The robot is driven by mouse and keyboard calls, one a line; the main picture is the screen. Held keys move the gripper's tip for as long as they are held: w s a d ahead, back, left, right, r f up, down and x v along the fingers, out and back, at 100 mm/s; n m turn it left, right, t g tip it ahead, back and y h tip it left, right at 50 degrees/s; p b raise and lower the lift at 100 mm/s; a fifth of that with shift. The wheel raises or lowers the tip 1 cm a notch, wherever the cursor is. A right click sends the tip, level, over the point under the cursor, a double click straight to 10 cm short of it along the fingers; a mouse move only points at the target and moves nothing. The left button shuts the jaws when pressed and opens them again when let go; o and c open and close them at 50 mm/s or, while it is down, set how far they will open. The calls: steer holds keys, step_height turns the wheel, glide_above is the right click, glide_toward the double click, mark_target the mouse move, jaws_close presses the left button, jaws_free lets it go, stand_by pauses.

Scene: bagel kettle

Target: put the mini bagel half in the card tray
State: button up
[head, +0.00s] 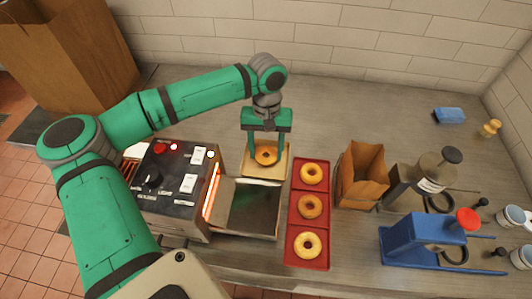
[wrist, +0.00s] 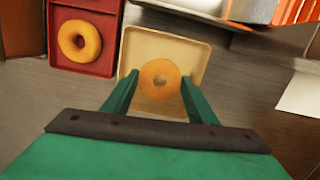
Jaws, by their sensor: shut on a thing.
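The mini bagel half (head: 266,158) is golden, round and has a small centre hole. It also shows in the wrist view (wrist: 160,68). My gripper (head: 267,150) is shut on it, with one green finger at each side; the wrist view shows both fingertips of the gripper (wrist: 160,77) at its edges. The card tray (head: 252,173) is a square, shallow beige tray behind the toaster's dark chute. It shows around the bagel half in the wrist view (wrist: 192,48). The bagel half is within the tray's outline; I cannot tell whether it touches the tray floor.
A red tray (head: 291,225) with several ring bagels stands right of the card tray. The toaster (head: 175,190) with glowing bars is at left. A brown paper bag (head: 360,178), a grey dispenser (head: 428,178) and a blue machine (head: 420,238) stand right.

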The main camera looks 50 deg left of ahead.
mark_target(266, 151)
steer(key=shift+f, duration=0.95)
steer(key=shift+f, duration=0.15)
steer(key=o, duration=1.1)
steer(key=shift+s, duration=0.1)
step_height(266, 151, up, 12)
steer(key=w+a, duration=0.1)
steer(key=f, duration=0.7)
steer(key=s+d+f, duration=0.1)
steer(key=f, duration=0.3)
steer(key=shift+f, duration=0.35)
steer(key=shift+r, duration=1)
